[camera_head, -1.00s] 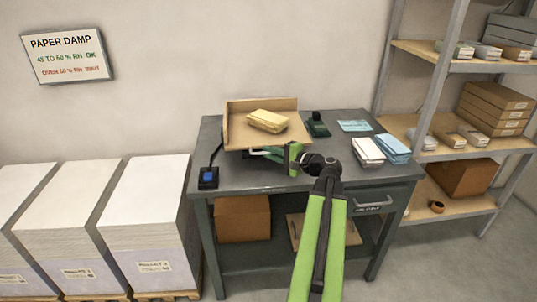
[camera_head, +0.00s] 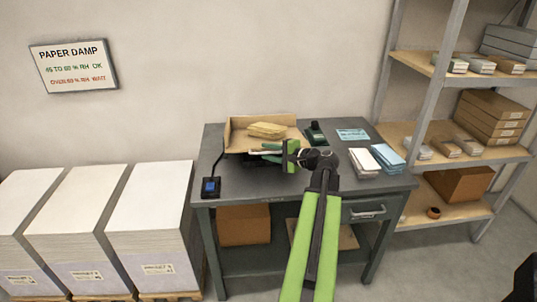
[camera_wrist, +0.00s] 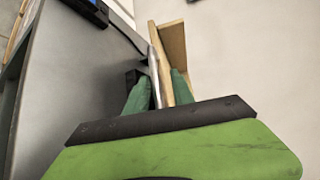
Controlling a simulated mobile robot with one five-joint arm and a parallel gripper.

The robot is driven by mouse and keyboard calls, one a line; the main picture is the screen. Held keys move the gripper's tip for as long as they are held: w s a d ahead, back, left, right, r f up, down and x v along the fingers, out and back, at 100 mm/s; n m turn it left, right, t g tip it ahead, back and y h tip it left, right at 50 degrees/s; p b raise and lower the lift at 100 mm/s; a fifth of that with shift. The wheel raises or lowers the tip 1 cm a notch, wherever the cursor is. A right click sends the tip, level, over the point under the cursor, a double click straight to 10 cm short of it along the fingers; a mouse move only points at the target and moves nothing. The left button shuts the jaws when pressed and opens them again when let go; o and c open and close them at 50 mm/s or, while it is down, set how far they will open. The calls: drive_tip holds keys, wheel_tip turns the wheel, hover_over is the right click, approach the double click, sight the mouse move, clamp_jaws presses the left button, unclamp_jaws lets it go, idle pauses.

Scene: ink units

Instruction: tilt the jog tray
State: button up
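The jog tray (camera_head: 236,139) is a wooden tray with raised back and left sides, on the grey bench. A yellow paper stack (camera_head: 268,130) lies in it, its edges looking layered. The tray floor looks strongly foreshortened, its front edge apparently raised, with a dark gap below. My gripper (camera_head: 268,152) reaches the tray's front right from the right. In the wrist view, my gripper's green fingers (camera_wrist: 160,76) sit on either side of the tray's thin edge (camera_wrist: 164,66), close against it and apparently shut on it. Exact contact at the fingertips is partly hidden.
On the bench (camera_head: 228,186) are a blue-screened device (camera_head: 210,187) at the left, a dark green tool (camera_head: 316,133) behind, and white and blue paper stacks (camera_head: 376,161) at the right. Tall paper pallets (camera_head: 150,205) stand left; shelves (camera_head: 450,140) stand right.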

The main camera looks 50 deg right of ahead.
drive_tip(key=shift+s+d, duration=0.1)
drive_tip(key=p+v, duration=0.4)
drive_tip(key=v, duration=1.3)
drive_tip(key=shift+s, duration=0.2)
